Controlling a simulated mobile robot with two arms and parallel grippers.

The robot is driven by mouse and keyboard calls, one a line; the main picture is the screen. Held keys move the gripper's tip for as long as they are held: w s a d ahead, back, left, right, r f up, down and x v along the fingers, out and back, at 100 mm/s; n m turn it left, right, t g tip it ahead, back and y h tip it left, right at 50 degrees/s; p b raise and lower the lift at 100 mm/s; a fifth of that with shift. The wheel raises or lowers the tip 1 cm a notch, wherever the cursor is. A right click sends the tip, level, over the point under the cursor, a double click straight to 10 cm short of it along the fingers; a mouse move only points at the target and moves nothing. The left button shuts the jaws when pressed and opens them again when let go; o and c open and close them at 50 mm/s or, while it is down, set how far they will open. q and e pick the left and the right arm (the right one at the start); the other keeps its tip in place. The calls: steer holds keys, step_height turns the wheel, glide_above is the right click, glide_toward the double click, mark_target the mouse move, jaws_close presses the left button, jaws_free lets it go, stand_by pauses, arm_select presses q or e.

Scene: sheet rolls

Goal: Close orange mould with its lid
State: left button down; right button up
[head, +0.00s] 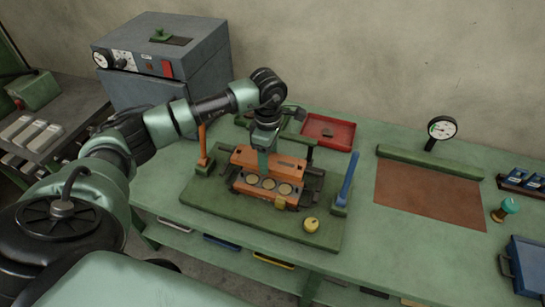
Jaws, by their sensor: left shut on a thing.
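The orange mould (266,193) sits in a dark frame on the green base board (215,197) on the bench. Several round tan pieces show in its top face. An orange slab that looks like its lid (290,163) is at the mould's back side, and I cannot tell whether it touches the mould. My left gripper (264,165) reaches down over the lid and is shut on it; its fingers hide the lid's middle. My right gripper is not in view.
An orange post (203,146) and a blue post (347,180) stand at the board's sides. A yellow round knob (311,225) is at its front right. A red tray (329,131) lies behind. A brown mat (428,195) and dial gauge (442,128) are at right.

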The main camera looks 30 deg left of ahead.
arm_select(q)
steer(key=shift+w+f+b, duration=0.1)
steer(key=shift+f+b, duration=0.25)
steer(key=shift+f, duration=0.25)
steer(key=b, duration=0.3)
glide_above(269, 184)
steer(key=shift+w+a+f, duration=0.1)
steer(key=shift+f, duration=2.3)
steer(key=shift+f+b, duration=1.35)
steer(key=shift+f, duration=0.35)
steer(key=shift+c, duration=2.3)
jaws_free()
steer(key=shift+o, duration=0.7)
steer(key=shift+f, duration=0.1)
